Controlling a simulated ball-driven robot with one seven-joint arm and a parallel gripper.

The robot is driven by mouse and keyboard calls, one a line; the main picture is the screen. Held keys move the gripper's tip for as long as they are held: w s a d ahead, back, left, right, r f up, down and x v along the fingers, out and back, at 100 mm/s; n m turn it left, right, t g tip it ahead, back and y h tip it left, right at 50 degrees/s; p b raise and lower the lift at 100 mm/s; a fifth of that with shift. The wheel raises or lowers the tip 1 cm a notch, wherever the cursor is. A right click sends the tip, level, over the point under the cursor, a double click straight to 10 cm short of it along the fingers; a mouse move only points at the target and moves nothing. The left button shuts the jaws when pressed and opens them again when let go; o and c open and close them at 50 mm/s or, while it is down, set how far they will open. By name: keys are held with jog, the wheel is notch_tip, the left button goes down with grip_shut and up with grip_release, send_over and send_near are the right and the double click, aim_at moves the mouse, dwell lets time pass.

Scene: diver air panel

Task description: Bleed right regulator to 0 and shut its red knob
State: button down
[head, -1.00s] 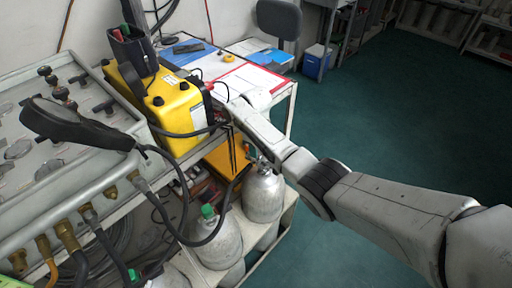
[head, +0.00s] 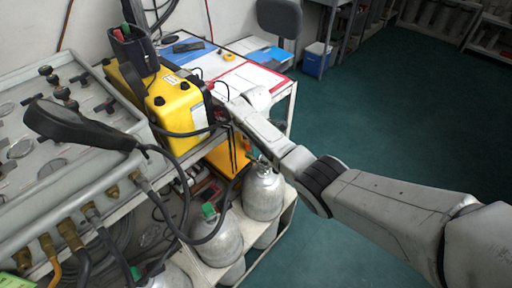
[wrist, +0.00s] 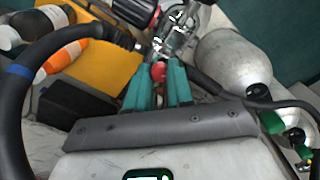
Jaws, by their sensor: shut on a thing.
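In the wrist view the two teal fingers of my gripper (wrist: 158,84) are closed around a small red knob (wrist: 158,71). The knob sits at the fingertips, partly covered by them. Just beyond it is a shiny metal regulator (wrist: 178,38) with a dark handwheel with red on it (wrist: 143,11). The regulator is beside the top of a silver cylinder (wrist: 232,62). In the head view my arm reaches to this cylinder (head: 263,193), and the knob cannot be made out there. I cannot read any gauge.
A black hose (wrist: 17,95) curves along the left of the wrist view. A yellow case (head: 172,108) stands on the bench by my arm. The grey air panel (head: 60,150) with a handset (head: 75,125) is at left. The green floor (head: 400,120) at right is clear.

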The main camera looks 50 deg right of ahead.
jog(key=shift+w+r, duration=0.1)
dwell(0.3)
jog(key=c, duration=1.3)
grip_release()
jog(key=shift+o, duration=0.2)
notch_tip(320, 180, up, 11)
